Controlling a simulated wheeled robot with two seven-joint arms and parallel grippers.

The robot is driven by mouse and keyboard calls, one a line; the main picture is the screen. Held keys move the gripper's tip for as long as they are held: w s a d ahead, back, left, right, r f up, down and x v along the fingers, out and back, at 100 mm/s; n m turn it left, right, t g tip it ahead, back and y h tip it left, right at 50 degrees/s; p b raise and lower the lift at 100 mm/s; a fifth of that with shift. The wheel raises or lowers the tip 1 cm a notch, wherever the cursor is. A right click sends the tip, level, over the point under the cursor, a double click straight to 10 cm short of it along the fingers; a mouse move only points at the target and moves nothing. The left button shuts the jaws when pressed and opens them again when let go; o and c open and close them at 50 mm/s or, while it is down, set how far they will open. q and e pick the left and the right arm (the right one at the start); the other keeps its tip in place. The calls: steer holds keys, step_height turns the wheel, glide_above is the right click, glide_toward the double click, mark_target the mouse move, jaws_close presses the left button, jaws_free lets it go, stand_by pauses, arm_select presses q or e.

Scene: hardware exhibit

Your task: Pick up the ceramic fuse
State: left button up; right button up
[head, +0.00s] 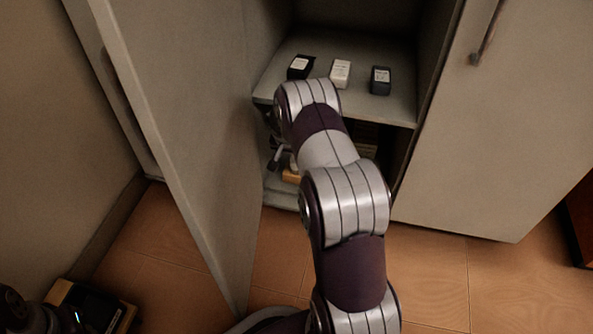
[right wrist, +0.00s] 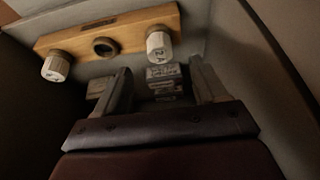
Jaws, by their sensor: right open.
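In the right wrist view, a wooden block (right wrist: 112,32) holds two pale ceramic fuses. One fuse (right wrist: 56,66) is at the left end; the other (right wrist: 158,45), with dark print, is at the right end. Between them is an empty round socket. My right gripper (right wrist: 163,90) is open, its fingers apart, with nothing held between them. The right-hand fuse appears beyond and above the gap between the fingers. In the head view my right arm reaches into the open cabinet's lower compartment and hides most of the gripper and block (head: 291,178).
The upper shelf (head: 300,53) carries a black box (head: 300,67), a white box (head: 340,73) and a dark grey box (head: 380,80). Small boxes (right wrist: 163,78) stand behind the finger gap. The open cabinet door (head: 175,120) is left of my arm; a closed door (head: 490,130) is right.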

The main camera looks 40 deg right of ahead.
steer(key=b+x, duration=0.1)
steer(key=x, duration=0.2)
steer(key=b+x, duration=0.5)
steer(key=shift+d, duration=0.3)
arm_select(q)
step_height(320, 180, down, 7)
arm_select(e)
steer(key=shift+w+r, duration=0.1)
steer(key=shift+r, duration=0.05)
steer(key=shift+c, duration=0.3)
steer(key=c, duration=1.1)
